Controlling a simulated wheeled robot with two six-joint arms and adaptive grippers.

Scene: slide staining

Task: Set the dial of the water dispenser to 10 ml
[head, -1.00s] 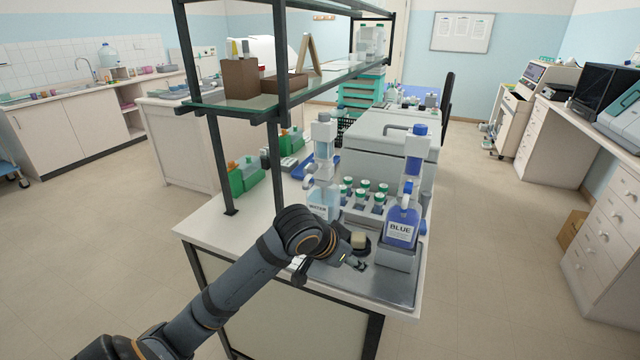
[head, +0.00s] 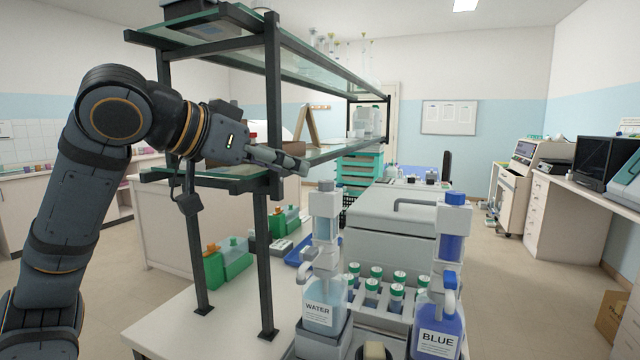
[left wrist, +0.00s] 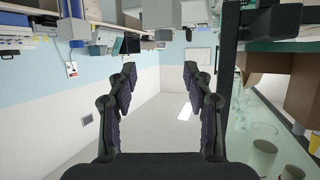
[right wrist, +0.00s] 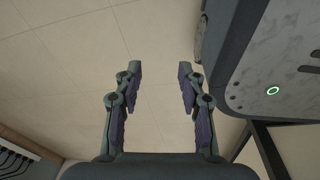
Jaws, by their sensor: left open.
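The water dispenser (head: 325,300) stands on the bench in the head view, a clear bottle labelled WATER with a grey-white dispensing head (head: 325,205) on top. Its dial is too small to make out. My left gripper (head: 300,165) is raised in front of the glass shelf, to the upper left of the dispenser and apart from it. In the left wrist view (left wrist: 159,85) its fingers are spread with nothing between them. My right gripper (right wrist: 159,75) shows only in the right wrist view, open and empty above the floor.
A blue dispenser (head: 437,325) labelled BLUE stands to the right. Between and behind the two is a rack of green-capped tubes (head: 375,290). The shelf frame's dark post (head: 265,260) stands to the left of the water dispenser. Green containers (head: 230,260) sit beyond the posts.

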